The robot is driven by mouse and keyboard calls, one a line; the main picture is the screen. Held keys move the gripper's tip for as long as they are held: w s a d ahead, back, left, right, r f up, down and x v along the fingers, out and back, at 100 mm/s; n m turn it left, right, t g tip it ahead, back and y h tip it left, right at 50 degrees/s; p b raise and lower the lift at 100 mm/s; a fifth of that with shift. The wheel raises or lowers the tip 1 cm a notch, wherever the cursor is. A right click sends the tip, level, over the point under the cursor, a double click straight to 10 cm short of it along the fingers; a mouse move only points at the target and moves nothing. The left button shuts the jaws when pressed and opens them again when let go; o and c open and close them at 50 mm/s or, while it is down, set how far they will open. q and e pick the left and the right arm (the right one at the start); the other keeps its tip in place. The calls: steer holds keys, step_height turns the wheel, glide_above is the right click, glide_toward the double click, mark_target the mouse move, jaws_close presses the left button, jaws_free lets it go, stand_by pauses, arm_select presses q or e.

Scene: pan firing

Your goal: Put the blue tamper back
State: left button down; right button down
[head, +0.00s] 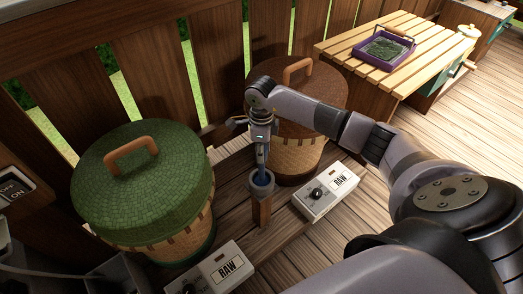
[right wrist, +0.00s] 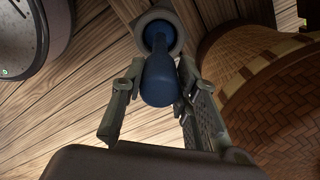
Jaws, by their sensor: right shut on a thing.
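The blue tamper (head: 262,178) is upright at a grey ring holder on top of a short wooden post (head: 262,212), between the two round baskets. In the right wrist view the tamper's blue handle (right wrist: 158,78) points toward the camera, and its far end is within the grey ring (right wrist: 157,17). My right gripper (head: 262,156) comes down from above and is shut on the tamper's handle; its fingers also show in the right wrist view (right wrist: 160,90), one on each side of the handle. The tamper's lower end is hidden. My left gripper is not in view.
A green-lidded basket (head: 140,185) stands left of the post and a brown-lidded basket (head: 300,150) behind right. White RAW boxes (head: 325,193) (head: 212,272) stand close by. A slatted table (head: 425,62) with a purple tray (head: 362,50) is at upper right.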

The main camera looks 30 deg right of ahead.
steer(key=shift+f, duration=0.1)
steer(key=c, duration=1.2)
jaws_free()
steer(key=shift+c, duration=0.2)
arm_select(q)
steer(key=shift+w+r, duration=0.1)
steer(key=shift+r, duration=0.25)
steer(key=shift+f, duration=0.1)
arm_select(e)
steer(key=shift+f, duration=0.1)
steer(key=shift+r, duration=0.55)
arm_select(q)
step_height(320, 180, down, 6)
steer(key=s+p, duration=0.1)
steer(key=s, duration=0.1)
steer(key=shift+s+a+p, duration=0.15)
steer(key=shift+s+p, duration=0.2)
steer(key=shift+p, duration=0.05)
arm_select(e)
step_height(320, 180, up, 16)
steer(key=shift+s+d+r, duration=0.15)
steer(key=shift+r, duration=0.05)
